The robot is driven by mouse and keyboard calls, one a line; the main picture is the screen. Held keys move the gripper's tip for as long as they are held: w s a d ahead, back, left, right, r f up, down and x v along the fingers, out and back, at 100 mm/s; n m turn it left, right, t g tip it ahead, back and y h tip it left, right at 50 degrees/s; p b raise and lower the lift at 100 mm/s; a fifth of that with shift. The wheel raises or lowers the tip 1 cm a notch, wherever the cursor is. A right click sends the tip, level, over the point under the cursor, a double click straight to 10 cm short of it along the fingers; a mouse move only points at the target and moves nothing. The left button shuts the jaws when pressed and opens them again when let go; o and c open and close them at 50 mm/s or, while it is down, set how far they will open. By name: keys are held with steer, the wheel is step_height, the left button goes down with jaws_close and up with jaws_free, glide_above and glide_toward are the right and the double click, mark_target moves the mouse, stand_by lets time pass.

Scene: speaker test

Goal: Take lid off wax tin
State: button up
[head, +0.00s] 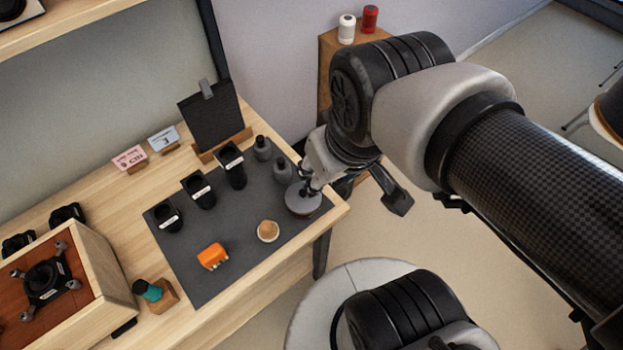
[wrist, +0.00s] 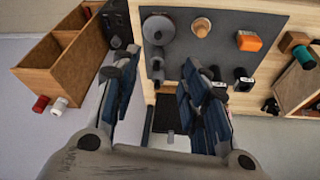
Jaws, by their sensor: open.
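The wax tin (head: 303,203) appears as a round grey-topped tin with a brownish side near the right corner of the dark mat (head: 215,275). Its grey lid seems to be on. My gripper (head: 309,188) is over the tin in the head view and hides part of its top; I cannot tell whether it touches.
A small wooden round piece (head: 268,231) and an orange block (head: 213,256) lie on the mat. Grey bottles (head: 283,170) and black labelled holders (head: 231,165) stand behind. A black board (head: 211,118) stands at the back. A wooden crate (head: 110,270) is at left.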

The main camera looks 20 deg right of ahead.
steer(key=w+n+g+p, duration=0.2)
steer(key=w+n+p, duration=0.1)
steer(key=w+p, duration=0.3)
steer(key=n+g+p, duration=0.2)
steer(key=n+p, duration=0.1)
glide_toward(303, 191)
step_height(303, 191, down, 3)
steer(key=b, duration=0.4)
steer(key=shift+f+b, duration=1.55)
steer(key=shift+f, duration=1.55)
steer(key=shift+r, duration=0.1)
steer(key=shift+c, duration=0.5)
jaws_close()
